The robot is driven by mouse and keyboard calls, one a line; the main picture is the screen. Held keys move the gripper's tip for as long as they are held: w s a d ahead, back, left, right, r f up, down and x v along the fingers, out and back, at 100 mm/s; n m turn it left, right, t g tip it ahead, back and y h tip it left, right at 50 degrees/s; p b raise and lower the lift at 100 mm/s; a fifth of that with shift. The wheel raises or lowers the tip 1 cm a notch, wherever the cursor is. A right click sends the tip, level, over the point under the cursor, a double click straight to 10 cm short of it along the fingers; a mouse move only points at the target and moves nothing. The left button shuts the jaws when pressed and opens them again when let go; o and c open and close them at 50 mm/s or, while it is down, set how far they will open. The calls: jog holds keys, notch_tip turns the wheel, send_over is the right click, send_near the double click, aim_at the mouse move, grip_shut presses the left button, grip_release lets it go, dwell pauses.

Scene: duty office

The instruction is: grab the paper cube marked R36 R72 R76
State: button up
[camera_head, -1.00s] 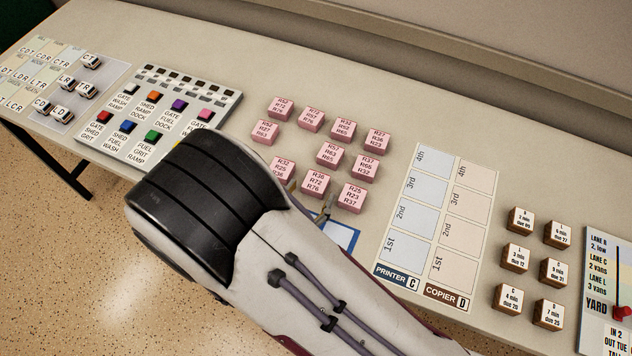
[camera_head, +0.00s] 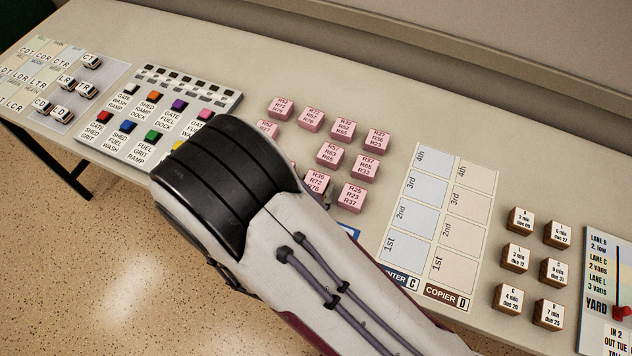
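The pink paper cube marked R36 R72 R76 (camera_head: 317,181) stands on the table in the front row of pink cubes, its lower left partly covered by my arm. My gripper (camera_head: 329,200) is mostly hidden behind my arm. Only a small grey finger part shows, close by the right side of this cube, between it and the R25 R23 R37 cube (camera_head: 352,196). Whether the fingers touch the cube is hidden.
Several other pink cubes (camera_head: 343,130) stand close behind and beside it. A button panel (camera_head: 226,103) is at the left. A printer and copier sheet (camera_head: 448,185) and several brown-sided blocks (camera_head: 520,219) lie to the right. The table's back strip is clear.

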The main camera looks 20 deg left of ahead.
aim_at(313, 188)
jog(key=c, duration=0.5)
jog(key=shift+r, duration=0.2)
jog(key=shift+r, duration=4.85)
